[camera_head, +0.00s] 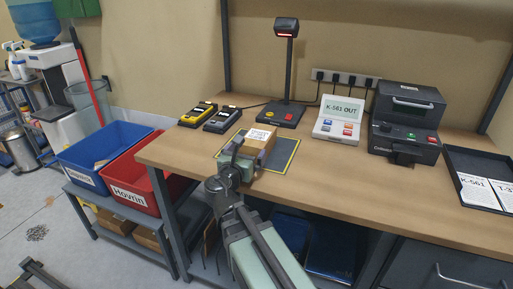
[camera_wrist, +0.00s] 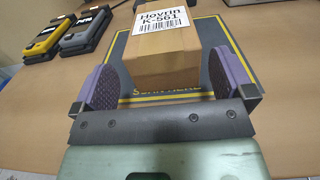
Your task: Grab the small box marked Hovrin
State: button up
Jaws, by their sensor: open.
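The small cardboard box (camera_wrist: 163,58) stands on the dark mat with a yellow border. In the wrist view its white label reads Hovrin K-561. In the head view the box (camera_head: 263,138) is partly hidden behind my gripper. My gripper (camera_wrist: 160,78) is open, with one purple padded finger on each side of the box's near end. Gaps show between the pads and the box. In the head view my gripper (camera_head: 238,160) is low over the mat's near edge.
A red bin (camera_head: 135,190) marked Hovrin and a blue bin (camera_head: 85,165) stand left of the bench. Behind the mat are two handheld devices (camera_head: 210,117), a scanner on a post (camera_head: 287,70), a K-561 OUT display (camera_head: 341,118) and a dark machine (camera_head: 405,125). A black tray (camera_head: 470,165) holds cards at right.

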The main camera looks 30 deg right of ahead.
aim_at(254, 141)
jog(key=x, duration=0.6)
jog(key=shift+w+d, duration=0.15)
jog(key=shift+d, duration=0.15)
jog(key=c, duration=0.8)
jog(key=shift+a, duration=0.1)
jog(key=shift+r, duration=0.1)
notch_tip(254, 141, up, 20)
jog(key=p, duration=2)
